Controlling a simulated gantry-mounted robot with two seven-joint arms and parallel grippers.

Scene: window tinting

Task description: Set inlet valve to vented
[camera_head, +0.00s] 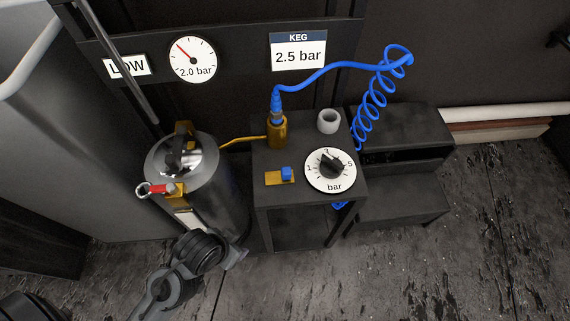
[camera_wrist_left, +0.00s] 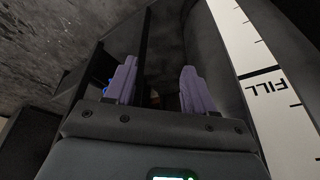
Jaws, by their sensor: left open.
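A small blue knob (camera_head: 287,173) sits on a brass plate (camera_head: 273,178) on the dark stand's top, towards the right end of the plate. A red-handled valve (camera_head: 158,189) with a metal ring sits on the left front of the steel keg (camera_head: 208,185). I cannot tell which of these is the inlet valve. My left gripper (camera_head: 238,257) is low in front of the keg, below and apart from both. In the left wrist view its purple fingers (camera_wrist_left: 157,88) are spread with nothing gripped between them. My right gripper is not in view.
The stand (camera_head: 262,213) carries a bar dial (camera_head: 330,170), a brass fitting (camera_head: 277,131) with a coiled blue hose (camera_head: 372,108) and a grey cup (camera_head: 328,121). The gauge (camera_head: 193,59) reads near 2.0 bar, beside a LOW sign (camera_head: 127,66). A FILL scale (camera_wrist_left: 265,85) is close to the gripper.

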